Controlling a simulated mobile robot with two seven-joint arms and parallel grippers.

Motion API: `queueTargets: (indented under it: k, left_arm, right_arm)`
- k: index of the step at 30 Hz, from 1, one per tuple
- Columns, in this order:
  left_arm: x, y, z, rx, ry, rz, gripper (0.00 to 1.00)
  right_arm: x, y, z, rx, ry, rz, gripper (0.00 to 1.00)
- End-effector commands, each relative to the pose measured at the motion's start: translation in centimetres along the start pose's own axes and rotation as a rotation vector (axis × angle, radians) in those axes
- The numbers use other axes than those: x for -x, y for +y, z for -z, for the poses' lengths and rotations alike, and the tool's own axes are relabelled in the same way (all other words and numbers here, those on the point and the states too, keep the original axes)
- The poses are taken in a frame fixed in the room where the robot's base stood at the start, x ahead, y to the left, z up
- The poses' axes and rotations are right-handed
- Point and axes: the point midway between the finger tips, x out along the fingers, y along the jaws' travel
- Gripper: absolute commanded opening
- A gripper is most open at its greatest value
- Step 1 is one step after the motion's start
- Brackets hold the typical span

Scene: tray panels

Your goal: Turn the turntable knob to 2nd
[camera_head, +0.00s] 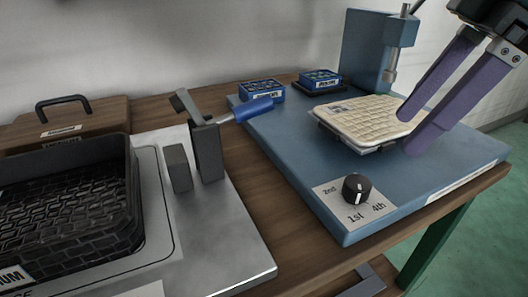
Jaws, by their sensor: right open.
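The turntable knob (357,189) is a small round black knob with a white mark on its top. It sits on a light label plate (334,202) at the near corner of the blue turntable base (290,150). The printed words are 2nd on its left, 1st below it and 4th at its lower right. The white mark runs roughly up and down the picture, and its lower end lies towards 1st. My right gripper (410,132) has purple fingers, is open, and is above and to the right of the knob, apart from it. My left gripper is not in view.
A cream woven tray panel (362,117) lies on the blue base near my right fingers. A blue press column (366,50) stands behind. Two small blue boxes (262,91) (320,79) sit at the back. A metal plate holds a clamp (207,150) and a black basket (130,200) at left.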

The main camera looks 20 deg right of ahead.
Motion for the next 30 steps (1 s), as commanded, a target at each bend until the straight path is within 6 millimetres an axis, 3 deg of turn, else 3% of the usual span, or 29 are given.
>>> queueTargets:
  k: [16,21,29,30]
  left_arm:
    - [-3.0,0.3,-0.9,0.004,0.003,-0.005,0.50]
    - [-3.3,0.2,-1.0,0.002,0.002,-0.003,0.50]
    - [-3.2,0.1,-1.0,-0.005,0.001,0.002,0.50]
    - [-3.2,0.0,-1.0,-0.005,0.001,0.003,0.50]
  right_arm:
    - [-8.6,-0.1,-0.1,-0.001,0.001,0.003,0.72]
    - [-9.7,-0.1,0.0,-0.001,0.000,0.002,0.72]
    - [-9.7,-0.1,0.0,0.000,0.000,0.001,0.72]
    - [-9.7,0.0,0.0,0.000,0.000,0.001,0.67]
